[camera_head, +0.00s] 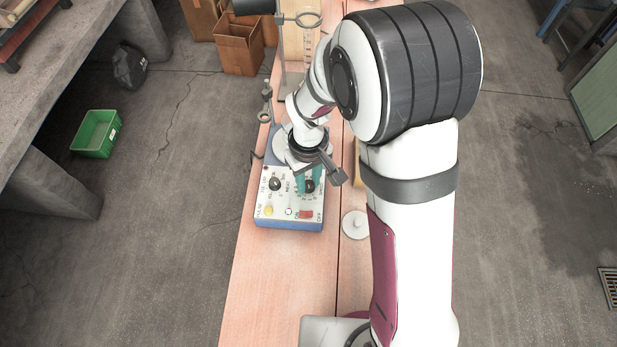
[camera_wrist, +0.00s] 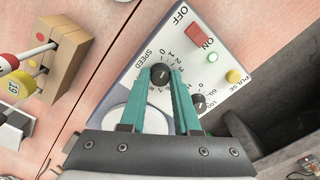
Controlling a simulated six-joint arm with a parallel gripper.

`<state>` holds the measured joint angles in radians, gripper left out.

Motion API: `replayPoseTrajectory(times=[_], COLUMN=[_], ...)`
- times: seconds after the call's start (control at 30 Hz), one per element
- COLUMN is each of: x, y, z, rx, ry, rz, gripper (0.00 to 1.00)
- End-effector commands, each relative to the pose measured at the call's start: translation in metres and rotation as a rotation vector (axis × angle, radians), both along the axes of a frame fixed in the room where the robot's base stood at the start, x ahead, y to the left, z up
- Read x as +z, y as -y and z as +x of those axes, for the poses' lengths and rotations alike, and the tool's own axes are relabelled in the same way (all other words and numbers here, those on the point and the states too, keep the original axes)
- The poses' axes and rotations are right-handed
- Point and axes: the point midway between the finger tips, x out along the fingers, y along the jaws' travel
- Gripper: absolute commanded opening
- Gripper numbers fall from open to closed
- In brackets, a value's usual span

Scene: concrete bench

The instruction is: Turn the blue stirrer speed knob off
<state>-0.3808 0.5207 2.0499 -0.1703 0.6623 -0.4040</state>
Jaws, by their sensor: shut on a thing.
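The stirrer (camera_head: 289,226) is a box with a white sloped panel and blue lower edge, standing on the wooden bench top. Its dark speed knob (camera_wrist: 160,74) sits beside the SPEED label and a printed number scale in the wrist view. My gripper (camera_wrist: 161,76) has its two teal fingers closed on this knob, one on each side. In the head view my gripper (camera_head: 309,180) reaches down to the panel's right side and partly hides the knob. The exact setting of the pointer is too small to read.
A wooden rack (camera_wrist: 67,62) stands at left in the wrist view. A ring stand (camera_head: 283,60) rises behind the stirrer.

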Motion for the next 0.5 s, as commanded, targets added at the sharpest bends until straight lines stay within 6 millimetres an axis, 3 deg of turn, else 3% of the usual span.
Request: replayPoseTrajectory(times=[0.5], x=[0.0005], y=[0.0003], z=[-0.0002], rx=[0.320], ry=[-0.001], rz=[-0.001], gripper=[0.00])
